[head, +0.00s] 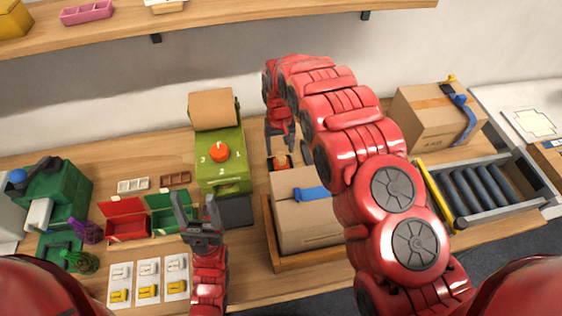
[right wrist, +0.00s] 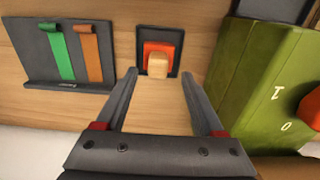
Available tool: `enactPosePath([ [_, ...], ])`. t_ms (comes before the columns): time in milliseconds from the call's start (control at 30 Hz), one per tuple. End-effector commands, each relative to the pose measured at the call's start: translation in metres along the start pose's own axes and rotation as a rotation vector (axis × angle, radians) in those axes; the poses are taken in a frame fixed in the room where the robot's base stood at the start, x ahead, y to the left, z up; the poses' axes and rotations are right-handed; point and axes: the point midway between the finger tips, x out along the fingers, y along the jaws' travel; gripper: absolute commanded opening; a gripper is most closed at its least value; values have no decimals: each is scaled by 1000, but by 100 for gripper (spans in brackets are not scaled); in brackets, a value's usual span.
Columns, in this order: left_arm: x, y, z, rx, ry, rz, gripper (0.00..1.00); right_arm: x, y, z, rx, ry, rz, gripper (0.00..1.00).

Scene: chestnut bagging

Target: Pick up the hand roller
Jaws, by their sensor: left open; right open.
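What looks like the hand roller (right wrist: 158,50), an orange part with a light wooden end, sits on a small dark plate (right wrist: 142,35) in the right wrist view. It also shows small and partly covered in the head view (head: 282,160). My right gripper (head: 280,148) is open and points down at it. In the right wrist view its fingers (right wrist: 160,78) are spread, with the roller just beyond and between the tips, apart from them. My left gripper (head: 194,204) is open and empty, in front of the green machine.
The green machine (head: 222,174) with an orange knob stands close beside the roller. A dark holder with green and orange strips (right wrist: 68,70) lies on its other side. A cardboard box (head: 295,230) in a wooden tray (head: 273,250) is in front. A roller conveyor (head: 480,190) stands right.

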Motion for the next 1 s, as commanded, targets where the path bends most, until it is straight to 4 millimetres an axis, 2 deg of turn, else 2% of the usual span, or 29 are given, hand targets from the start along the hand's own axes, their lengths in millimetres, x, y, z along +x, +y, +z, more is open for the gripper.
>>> enactPosePath([
  [267, 24, -1, -4, 0, 0, 0, 64, 25, 3, 2, 0, -4, 1, 70],
  [400, 28, -1, -5, 0, 0, 0, 64, 42, 3, 2, 0, -4, 0, 70],
  [700, 28, -1, -5, 0, 0, 0, 64, 48, 3, 1, 0, -1, 0, 70],
  [767, 28, -1, -5, 0, 0, 0, 64, 48, 3, 1, 0, 0, 0, 63],
  [1000, 28, -1, -5, 0, 0, 0, 64, 48, 3, 1, 0, -1, 0, 20],
])
